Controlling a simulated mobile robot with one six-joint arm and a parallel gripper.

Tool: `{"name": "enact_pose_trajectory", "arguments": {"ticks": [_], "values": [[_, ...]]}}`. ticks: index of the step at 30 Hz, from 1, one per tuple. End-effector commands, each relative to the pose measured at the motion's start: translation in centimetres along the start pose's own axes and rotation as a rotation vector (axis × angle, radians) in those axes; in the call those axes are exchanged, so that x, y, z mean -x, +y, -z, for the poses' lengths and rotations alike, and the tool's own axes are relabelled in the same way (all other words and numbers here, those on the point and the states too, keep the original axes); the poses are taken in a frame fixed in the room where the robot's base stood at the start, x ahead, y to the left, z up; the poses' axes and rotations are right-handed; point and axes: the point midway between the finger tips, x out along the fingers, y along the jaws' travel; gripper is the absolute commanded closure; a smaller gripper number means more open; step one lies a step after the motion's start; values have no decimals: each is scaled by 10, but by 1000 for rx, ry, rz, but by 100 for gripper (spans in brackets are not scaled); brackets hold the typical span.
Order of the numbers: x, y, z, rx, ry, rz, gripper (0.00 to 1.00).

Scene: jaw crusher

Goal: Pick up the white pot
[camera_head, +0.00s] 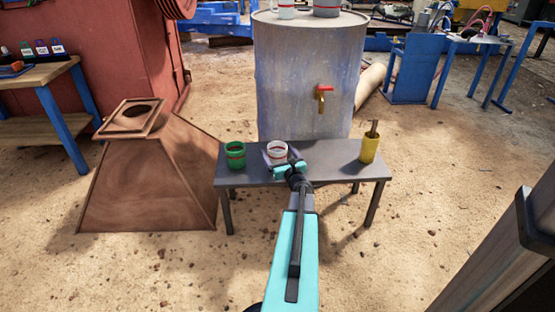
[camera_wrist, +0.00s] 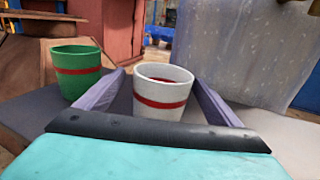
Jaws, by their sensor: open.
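The white pot (camera_head: 277,151) with a red band stands upright on a low grey bench (camera_head: 325,164). In the wrist view the white pot (camera_wrist: 163,91) stands between the two fingers of my gripper (camera_wrist: 163,92). The fingers are open, one on each side, with a visible gap to the pot at the left and little gap at the right. My gripper (camera_head: 278,158) reaches over the front of the bench in the head view. The lower part of the pot is hidden behind the gripper body.
A green pot (camera_head: 235,155) with a red band stands close to the left of the white pot. A yellow cup (camera_head: 369,149) holding a tool stands at the bench's right end. A large metal barrel (camera_head: 309,80) with a tap stands right behind the bench.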

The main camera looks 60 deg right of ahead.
Motion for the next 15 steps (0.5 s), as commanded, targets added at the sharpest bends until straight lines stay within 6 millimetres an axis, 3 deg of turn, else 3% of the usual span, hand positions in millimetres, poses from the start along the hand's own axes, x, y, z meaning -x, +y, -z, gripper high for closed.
{"name": "enact_pose_trajectory", "arguments": {"ticks": [8,15], "values": [[-4,-1,0,0,-1,0,13],[-26,-5,-4,1,-2,1,13]]}}
